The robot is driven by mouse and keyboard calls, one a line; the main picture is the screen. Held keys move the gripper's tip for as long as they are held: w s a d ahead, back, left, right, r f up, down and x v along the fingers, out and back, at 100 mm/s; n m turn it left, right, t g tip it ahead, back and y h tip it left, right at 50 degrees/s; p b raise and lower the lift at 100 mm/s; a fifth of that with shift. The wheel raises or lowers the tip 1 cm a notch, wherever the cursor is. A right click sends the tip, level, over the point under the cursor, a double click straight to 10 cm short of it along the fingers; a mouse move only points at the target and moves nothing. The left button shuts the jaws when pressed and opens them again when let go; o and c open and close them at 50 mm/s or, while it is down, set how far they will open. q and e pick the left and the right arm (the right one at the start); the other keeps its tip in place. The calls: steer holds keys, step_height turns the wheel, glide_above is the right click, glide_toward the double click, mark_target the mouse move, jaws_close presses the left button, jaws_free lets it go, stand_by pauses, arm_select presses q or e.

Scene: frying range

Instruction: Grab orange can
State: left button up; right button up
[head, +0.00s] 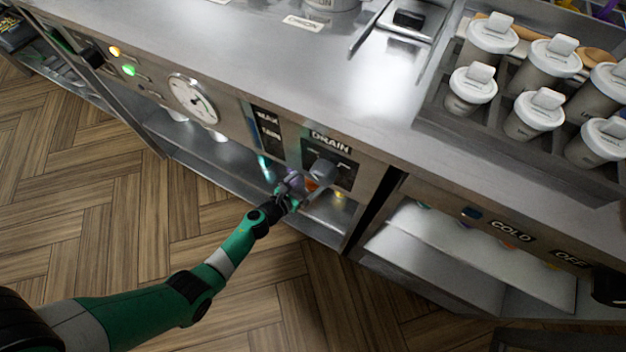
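My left gripper (293,187) reaches in from the left to the front of the range, just below the DRAIN panel (330,158). Its fingers are small and partly hidden, so I cannot tell whether they are open or shut. A small orange patch (311,184) shows right beside the fingers; it may be the orange can, mostly hidden by the gripper and the grey drain handle (322,172). I cannot tell whether the gripper touches it. My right gripper is not in view.
A lower shelf (205,150) runs under the counter behind the gripper. To the right, another open shelf (450,262) sits below the COLD label, with small coloured items at its back. A dark rack (440,128) of lidded cups stands on the counter. The wooden floor is clear.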

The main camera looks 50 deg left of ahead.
arm_select(q)
steer(key=shift+s, duration=0.1)
steer(key=shift+c, duration=1)
jaws_close()
step_height(320, 180, up, 4)
steer(key=p, duration=0.3)
steer(key=shift+f, duration=0.15)
steer(key=shift+s+r+p, duration=0.2)
steer(key=shift+p, duration=0.3)
steer(key=s+d+p, duration=0.1)
steer(key=s+p, duration=0.1)
steer(key=s, duration=1.5)
steer(key=shift+s+d+f, duration=0.2)
steer(key=shift+d+f, duration=0.05)
steer(key=shift+d, duration=0.15)
